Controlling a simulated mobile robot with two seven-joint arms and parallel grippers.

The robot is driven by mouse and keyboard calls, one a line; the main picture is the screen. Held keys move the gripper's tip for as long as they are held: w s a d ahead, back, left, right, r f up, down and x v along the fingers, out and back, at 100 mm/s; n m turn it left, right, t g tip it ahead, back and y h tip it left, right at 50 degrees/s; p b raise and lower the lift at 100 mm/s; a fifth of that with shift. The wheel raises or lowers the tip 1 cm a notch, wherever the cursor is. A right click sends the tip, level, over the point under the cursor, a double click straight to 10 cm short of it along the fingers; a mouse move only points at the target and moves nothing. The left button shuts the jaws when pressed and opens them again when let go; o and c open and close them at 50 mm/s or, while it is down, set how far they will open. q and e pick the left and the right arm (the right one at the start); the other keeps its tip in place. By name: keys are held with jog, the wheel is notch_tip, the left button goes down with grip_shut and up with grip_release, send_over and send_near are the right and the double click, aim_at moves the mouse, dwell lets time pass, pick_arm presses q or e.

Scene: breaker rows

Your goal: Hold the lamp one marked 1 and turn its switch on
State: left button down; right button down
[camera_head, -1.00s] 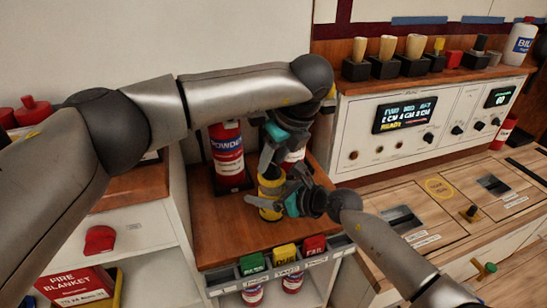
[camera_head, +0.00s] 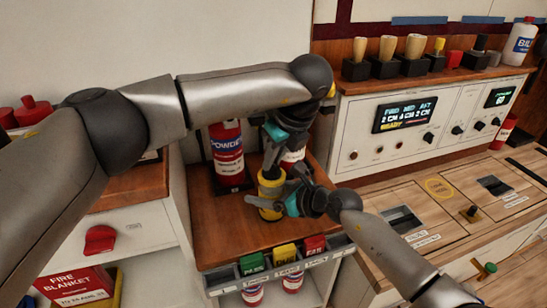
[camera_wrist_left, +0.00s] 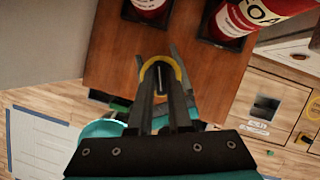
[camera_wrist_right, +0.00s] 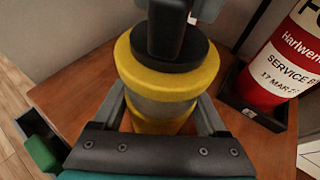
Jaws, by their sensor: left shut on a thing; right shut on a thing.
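The lamp (camera_head: 270,191) is a short yellow cylinder with a grey middle band and a black top. It stands upright on the wooden counter and also shows in the right wrist view (camera_wrist_right: 170,77). My right gripper (camera_head: 292,199) is shut around its body from the side. My left gripper (camera_head: 270,168) reaches down from above and is shut on the small part at the lamp's top. In the left wrist view only the yellow rim (camera_wrist_left: 163,63) shows around the fingertips. The fingers hide the switch, and a mark 1 cannot be read.
Fire extinguishers (camera_head: 227,152) stand in black trays behind the lamp. A row of labelled bins with green, yellow and red blocks (camera_head: 285,253) lines the counter's front edge. A control panel (camera_head: 405,117) with a lit display is at right.

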pick_arm(q)
jog(key=m+h, duration=0.1)
jog(key=m, duration=0.3)
jog(key=shift+a+t, duration=0.15)
jog(key=shift+t, duration=0.15)
jog(key=m+h, duration=0.2)
jog(key=m, duration=0.2)
jog(key=m+h, duration=0.1)
jog(key=m, duration=0.4)
jog(key=shift+a+h, duration=0.2)
jog(key=shift+h, duration=0.2)
jog(key=shift+a+m+g+h, duration=0.1)
jog(key=shift+m+g+h, duration=0.25)
jog(key=shift+m, duration=0.8)
jog(key=shift+m+g+h, duration=0.35)
jog(key=shift+m, duration=0.8)
jog(key=c, duration=0.8)
grip_release()
jog(key=shift+c, duration=0.2)
